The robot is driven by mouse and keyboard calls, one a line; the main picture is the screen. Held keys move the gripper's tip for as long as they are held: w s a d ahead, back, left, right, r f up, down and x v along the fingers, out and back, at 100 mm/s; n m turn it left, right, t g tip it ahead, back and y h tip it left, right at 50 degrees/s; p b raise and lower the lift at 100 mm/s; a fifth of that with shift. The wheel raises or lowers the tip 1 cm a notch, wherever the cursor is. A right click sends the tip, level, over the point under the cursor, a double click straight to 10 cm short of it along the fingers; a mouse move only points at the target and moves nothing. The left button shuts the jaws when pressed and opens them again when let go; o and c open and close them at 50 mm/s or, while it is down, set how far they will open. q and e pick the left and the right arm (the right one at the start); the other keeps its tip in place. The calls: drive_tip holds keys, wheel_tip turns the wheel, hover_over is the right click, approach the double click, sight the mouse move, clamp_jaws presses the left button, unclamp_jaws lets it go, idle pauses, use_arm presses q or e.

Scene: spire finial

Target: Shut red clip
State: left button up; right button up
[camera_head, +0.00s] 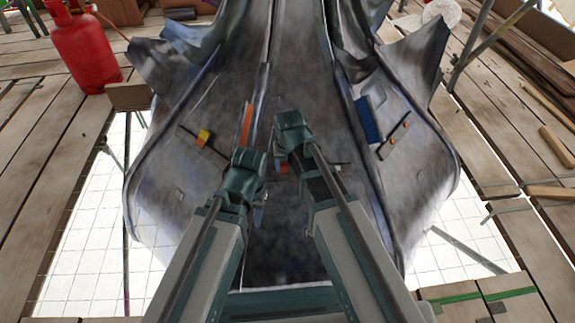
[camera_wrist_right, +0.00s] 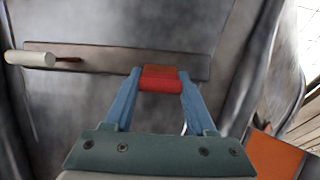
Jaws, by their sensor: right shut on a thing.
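The red clip (camera_wrist_right: 160,84) sits on a flat brown metal strap (camera_wrist_right: 105,60) across a grey metal surface. In the right wrist view my right gripper (camera_wrist_right: 160,76) has its two blue fingers on either side of the clip, touching its ends. In the head view my right wrist hides most of that spot, and only a small reddish patch shows beside it. My left gripper (camera_head: 258,207) is low over the grey spire base (camera_head: 290,240), left of the right arm; its fingers are mostly hidden and their opening cannot be made out.
A yellow clip (camera_head: 203,135) and an orange strip (camera_head: 246,126) are on the left of the spire. A blue plate (camera_head: 367,118) and an orange clip (camera_head: 393,140) are on the right. Wooden decking surrounds it, with a red gas bottle (camera_head: 82,48) at the back left.

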drive_tip(key=shift+w+g, duration=0.85)
drive_tip(key=shift+g, duration=0.35)
clamp_jaws()
drive_tip(key=shift+w+f+g, duration=0.1)
drive_tip(key=shift+w+g, duration=0.1)
drive_tip(key=shift+g, duration=0.5)
drive_tip(key=shift+w+g, duration=0.2)
drive_tip(key=shift+g, duration=0.5)
drive_tip(key=o, duration=1.4)
unclamp_jaws()
drive_tip(key=shift+c, duration=0.2)
drive_tip(key=p+v, duration=1.3)
drive_tip(key=shift+w+r, duration=0.2)
drive_tip(key=shift+r, duration=0.2)
